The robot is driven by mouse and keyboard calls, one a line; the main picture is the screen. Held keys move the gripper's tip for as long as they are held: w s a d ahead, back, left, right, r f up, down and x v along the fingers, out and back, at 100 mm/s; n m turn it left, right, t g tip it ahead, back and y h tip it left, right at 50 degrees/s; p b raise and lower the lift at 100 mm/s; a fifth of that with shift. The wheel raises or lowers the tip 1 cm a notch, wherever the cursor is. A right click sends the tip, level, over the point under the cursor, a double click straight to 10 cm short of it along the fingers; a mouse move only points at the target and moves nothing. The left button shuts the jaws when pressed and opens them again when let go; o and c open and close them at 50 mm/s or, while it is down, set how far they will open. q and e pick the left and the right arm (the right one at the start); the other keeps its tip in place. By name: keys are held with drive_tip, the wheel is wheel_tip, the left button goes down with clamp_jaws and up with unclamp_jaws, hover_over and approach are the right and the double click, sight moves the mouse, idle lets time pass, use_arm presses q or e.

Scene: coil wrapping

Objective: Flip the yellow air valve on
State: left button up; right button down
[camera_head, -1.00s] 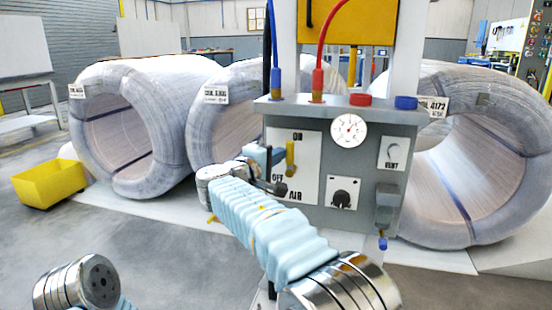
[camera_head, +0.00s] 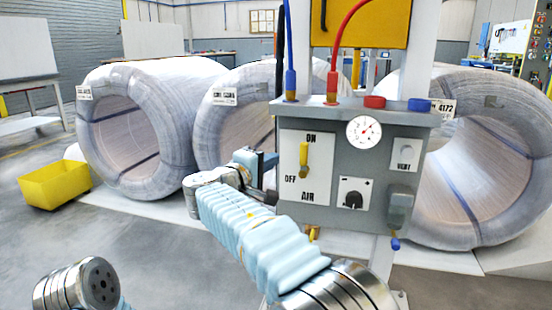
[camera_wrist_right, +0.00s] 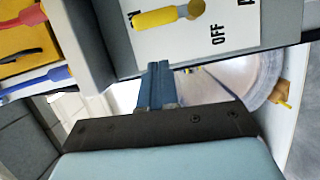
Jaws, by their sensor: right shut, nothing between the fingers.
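The yellow air valve handle (camera_head: 304,153) is on the white plate of the grey control panel. It stands upright, with its free end towards the ON label and away from OFF. In the right wrist view the same yellow handle (camera_wrist_right: 160,18) lies sideways at the top, its end at the partly cut-off ON label. My right gripper (camera_head: 271,160) is just left of the panel, apart from the handle. Its blue fingers (camera_wrist_right: 157,72) are shut and empty below the panel's edge in the wrist view. My left gripper is out of view; only my left arm shows at lower left.
The panel (camera_head: 345,215) also carries a gauge (camera_head: 364,132), a black knob (camera_head: 352,200) and a vent button (camera_head: 405,152). Red and blue hoses rise from its top. Large wrapped coils (camera_head: 135,130) stand behind. A yellow bin (camera_head: 55,183) sits on the floor at left.

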drive_tip(key=v, duration=0.7)
drive_tip(key=shift+s, duration=0.2)
drive_tip(key=shift+a, duration=0.15)
